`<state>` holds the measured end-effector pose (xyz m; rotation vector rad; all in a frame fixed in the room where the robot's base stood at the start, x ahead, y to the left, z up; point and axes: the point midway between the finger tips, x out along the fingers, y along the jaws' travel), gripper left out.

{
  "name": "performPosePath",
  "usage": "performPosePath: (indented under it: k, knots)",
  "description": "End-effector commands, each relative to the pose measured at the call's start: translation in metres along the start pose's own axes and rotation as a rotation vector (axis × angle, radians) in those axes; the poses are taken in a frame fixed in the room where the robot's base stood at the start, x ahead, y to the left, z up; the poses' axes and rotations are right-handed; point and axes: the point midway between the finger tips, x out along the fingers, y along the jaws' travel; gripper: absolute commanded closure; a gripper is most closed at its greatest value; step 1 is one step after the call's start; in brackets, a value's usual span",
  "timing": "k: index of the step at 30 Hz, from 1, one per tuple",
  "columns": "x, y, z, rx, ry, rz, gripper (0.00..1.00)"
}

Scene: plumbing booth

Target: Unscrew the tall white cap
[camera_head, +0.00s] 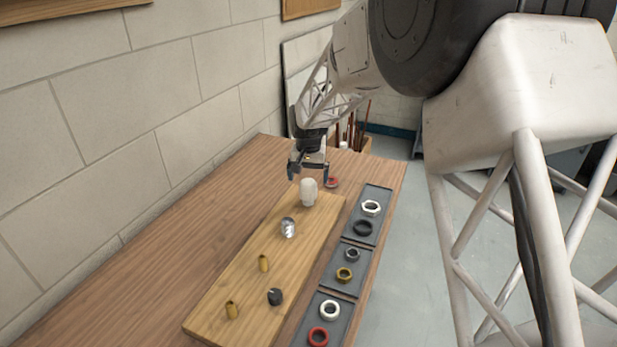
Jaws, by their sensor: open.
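The tall white cap (309,187) stands upright near the far end of a wooden board (225,283) on the table. What it is screwed onto is hidden beneath it. My gripper (309,176) is open and points down, just above and behind the cap in this view. Its fingers look spread to either side of the cap's top, but I cannot tell whether they reach around it. Nothing is held.
On the board stand a silver cap (288,228), two brass fittings (263,263) and a dark cap (275,297). Grey trays (338,279) with several rings lie along the right. A red ring (332,182) lies behind the white cap. The table's left side is clear beside the wall.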

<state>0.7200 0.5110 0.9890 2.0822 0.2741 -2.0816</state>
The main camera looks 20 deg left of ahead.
Motion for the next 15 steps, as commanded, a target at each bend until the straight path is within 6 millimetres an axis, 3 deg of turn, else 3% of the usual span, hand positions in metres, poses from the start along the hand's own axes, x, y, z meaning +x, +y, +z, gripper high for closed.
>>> performPosePath:
  k: [3,6,15]
  knots:
    - [0.0001,0.0001,0.0000,0.000,0.000,0.000,0.00]
    - [0.0002,0.0000,0.0001,-0.002,0.000,0.000,0.11]
    - [-0.0033,-0.0007,0.0003,-0.135,0.000,0.000,0.11]
